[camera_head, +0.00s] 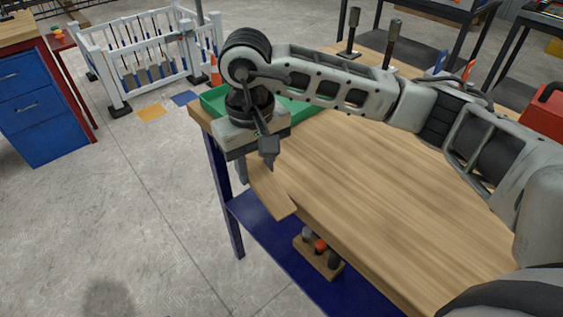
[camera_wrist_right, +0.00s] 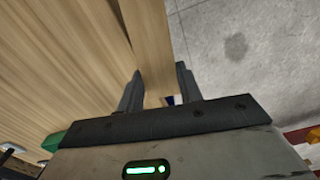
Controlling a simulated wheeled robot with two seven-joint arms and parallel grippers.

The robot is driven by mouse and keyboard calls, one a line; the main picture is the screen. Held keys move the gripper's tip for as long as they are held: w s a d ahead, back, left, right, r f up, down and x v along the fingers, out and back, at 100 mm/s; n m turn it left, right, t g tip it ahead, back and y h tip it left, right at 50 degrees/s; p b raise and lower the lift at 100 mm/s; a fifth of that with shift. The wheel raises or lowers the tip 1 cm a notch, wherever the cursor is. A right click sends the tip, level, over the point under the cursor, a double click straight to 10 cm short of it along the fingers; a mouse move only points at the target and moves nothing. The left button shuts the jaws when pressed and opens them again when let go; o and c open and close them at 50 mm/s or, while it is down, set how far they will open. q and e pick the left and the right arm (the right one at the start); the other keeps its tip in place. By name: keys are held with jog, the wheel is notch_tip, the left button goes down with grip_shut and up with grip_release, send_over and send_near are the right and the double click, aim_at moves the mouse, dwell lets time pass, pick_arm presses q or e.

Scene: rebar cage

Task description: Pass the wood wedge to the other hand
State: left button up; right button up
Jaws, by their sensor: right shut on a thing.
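The wood wedge (camera_head: 271,193) is a flat, light-brown piece of wood at the left edge of the workbench in the head view. My right gripper (camera_head: 256,165) points down and is shut on it. In the right wrist view the wedge (camera_wrist_right: 150,45) runs up from between the two fingers of the gripper (camera_wrist_right: 158,90). In that view the wedge overlaps the bench edge, with floor to its right. Whether it touches the bench I cannot tell. My left gripper is not in view.
The wooden workbench (camera_head: 400,200) has a wide clear top. A green tray (camera_head: 213,99) lies behind my right gripper. Two dark upright tools (camera_head: 392,45) stand at the back. A small holder (camera_head: 318,258) sits on the blue lower shelf. Open floor lies to the left.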

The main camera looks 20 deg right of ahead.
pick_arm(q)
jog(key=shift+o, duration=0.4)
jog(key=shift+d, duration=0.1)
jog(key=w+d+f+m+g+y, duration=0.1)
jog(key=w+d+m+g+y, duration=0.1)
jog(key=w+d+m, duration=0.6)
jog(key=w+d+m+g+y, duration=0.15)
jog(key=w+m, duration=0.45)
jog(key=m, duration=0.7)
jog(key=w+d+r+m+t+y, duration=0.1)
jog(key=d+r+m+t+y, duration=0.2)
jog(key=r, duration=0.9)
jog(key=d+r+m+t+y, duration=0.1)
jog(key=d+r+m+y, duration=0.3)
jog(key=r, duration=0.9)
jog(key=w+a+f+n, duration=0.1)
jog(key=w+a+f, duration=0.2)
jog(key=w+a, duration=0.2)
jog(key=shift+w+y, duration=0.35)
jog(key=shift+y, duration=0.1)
pick_arm(e)
jog(key=w+a+r+n, duration=0.1)
jog(key=w+a+n, duration=0.1)
jog(key=w+a, duration=0.4)
jog(key=w+a+r+n, duration=0.2)
jog(key=w+a, duration=0.4)
jog(key=a, duration=0.6)
jog(key=shift+a+r+n, duration=0.15)
jog(key=shift+r+n, duration=0.15)
jog(key=shift+n, duration=0.5)
